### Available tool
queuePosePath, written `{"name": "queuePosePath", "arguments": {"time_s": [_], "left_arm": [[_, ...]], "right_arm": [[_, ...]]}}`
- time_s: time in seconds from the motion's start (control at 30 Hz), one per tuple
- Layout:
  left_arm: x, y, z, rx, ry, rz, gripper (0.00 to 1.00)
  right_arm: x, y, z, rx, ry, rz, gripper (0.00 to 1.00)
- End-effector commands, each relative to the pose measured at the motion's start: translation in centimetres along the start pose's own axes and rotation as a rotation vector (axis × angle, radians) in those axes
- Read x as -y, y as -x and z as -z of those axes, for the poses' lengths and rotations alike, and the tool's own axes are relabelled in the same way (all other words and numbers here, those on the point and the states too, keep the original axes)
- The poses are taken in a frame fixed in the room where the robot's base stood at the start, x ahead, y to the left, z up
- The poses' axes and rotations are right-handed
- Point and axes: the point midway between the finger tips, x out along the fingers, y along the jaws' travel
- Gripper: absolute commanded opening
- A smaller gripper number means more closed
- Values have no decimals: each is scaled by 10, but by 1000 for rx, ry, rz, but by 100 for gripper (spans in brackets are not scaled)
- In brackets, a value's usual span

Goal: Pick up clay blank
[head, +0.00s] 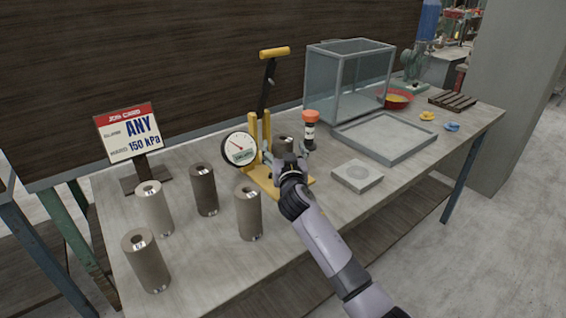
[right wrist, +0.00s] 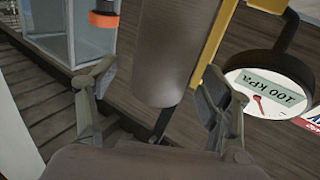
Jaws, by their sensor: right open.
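Several clay blanks, upright grey-brown cylinders with a hole in the top, stand on the table: a dark one (head: 204,190), a pale one (head: 155,208), one at the front left (head: 146,262) and one near the middle (head: 249,212). Another blank (head: 283,145) stands at the yellow press (head: 268,178), partly hidden by my right gripper (head: 287,163). In the right wrist view this blank (right wrist: 165,50) shows between the spread fingers, with gaps on both sides. My right gripper is open. My left gripper is not in view.
The press has a round gauge (head: 239,149) and a lever (head: 268,80). A job card (head: 129,132) reads ANY, 150 kPa. An orange-topped bottle (head: 310,128), a glass box (head: 345,85), a grey tray (head: 384,153) and a square slab (head: 357,176) stand right of the press.

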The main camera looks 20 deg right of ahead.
Motion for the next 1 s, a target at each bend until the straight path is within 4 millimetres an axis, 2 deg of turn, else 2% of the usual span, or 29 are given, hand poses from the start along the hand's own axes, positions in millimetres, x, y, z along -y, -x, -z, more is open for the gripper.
{"name": "queuePosePath", "arguments": {"time_s": [0.03,0.17,0.43,1.0], "left_arm": [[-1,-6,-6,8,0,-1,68],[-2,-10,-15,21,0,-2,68],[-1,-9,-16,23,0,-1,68],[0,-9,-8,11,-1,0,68]], "right_arm": [[0,-8,-3,-1,3,0,73],[1,-20,-2,-1,0,1,73],[0,-23,0,1,0,1,73],[0,-23,-1,1,0,1,36]]}}
